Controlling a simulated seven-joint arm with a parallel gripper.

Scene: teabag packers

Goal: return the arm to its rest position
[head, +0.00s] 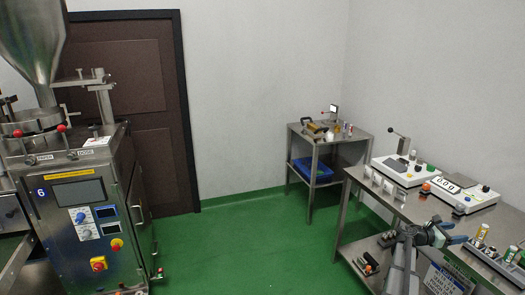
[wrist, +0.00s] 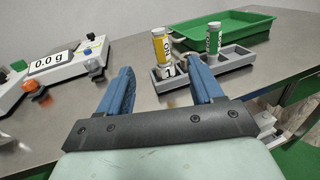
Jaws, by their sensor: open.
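My gripper (head: 451,231) is at the near right in the head view, over the front part of the steel bench (head: 408,204). In the wrist view, the two blue fingers of my gripper (wrist: 162,78) stand wide apart with nothing between them. Beyond the fingers are a yellow-labelled tube (wrist: 163,45) and a green-labelled tube (wrist: 213,38) in a grey rack (wrist: 240,58). The fingertips appear apart from the rack.
A white scale (wrist: 55,62) reading 0.0 g stands left of the fingers, with an orange knob near it. A green tray (wrist: 215,26) lies behind the rack. A filling machine (head: 85,200) stands far left. Green floor (head: 240,250) between is clear.

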